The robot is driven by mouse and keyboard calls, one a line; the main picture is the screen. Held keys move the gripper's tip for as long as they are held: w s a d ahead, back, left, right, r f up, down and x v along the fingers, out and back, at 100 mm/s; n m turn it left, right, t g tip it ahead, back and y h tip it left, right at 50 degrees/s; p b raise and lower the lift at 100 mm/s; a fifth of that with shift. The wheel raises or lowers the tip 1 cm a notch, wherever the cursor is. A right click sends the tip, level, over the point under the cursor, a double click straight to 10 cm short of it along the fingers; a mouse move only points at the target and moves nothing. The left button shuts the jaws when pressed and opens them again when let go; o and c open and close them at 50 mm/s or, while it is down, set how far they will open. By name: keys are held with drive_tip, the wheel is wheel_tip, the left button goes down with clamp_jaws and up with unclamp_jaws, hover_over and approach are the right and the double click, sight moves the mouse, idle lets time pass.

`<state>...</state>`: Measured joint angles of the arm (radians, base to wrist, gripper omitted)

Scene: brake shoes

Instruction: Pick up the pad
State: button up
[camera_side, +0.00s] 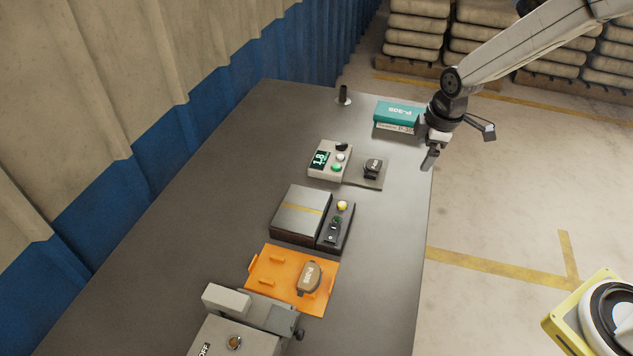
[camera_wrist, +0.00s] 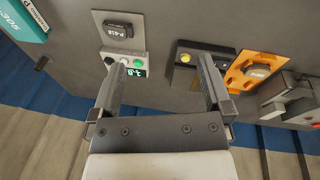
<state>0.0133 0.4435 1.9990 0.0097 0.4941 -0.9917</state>
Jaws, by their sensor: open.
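A dark pad (camera_side: 373,166) with a pale label lies on a small grey plate (camera_side: 376,183) beside the scale-like box with a display. The dark pad also shows at the upper left of the wrist view (camera_wrist: 117,30). A brown pad (camera_side: 309,278) lies on an orange tray (camera_side: 258,268) nearer the side camera; it also shows at the right of the wrist view (camera_wrist: 258,71). My gripper (camera_side: 429,163) is above the table's right edge, to the right of the dark pad and apart from it. In the wrist view its fingers (camera_wrist: 160,62) are spread with nothing held between them.
A teal box (camera_side: 398,114) stands close behind my gripper. A white box with buttons (camera_side: 329,160), a grey block with a yellow stripe (camera_side: 301,212) and a grey machine (camera_side: 235,335) stand along the table (camera_side: 190,195). The table's left side is clear.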

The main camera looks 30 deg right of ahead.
drive_tip(key=w+f+n, duration=0.4)
drive_tip(key=w+n, duration=0.3)
drive_tip(key=w, duration=0.1)
drive_tip(key=n, duration=0.7)
approach(374, 164)
drive_tip(key=shift+w+f, duration=0.1)
drive_tip(key=shift+f, duration=0.3)
drive_tip(key=shift+x, duration=1.25)
drive_tip(key=shift+x, duration=2.6)
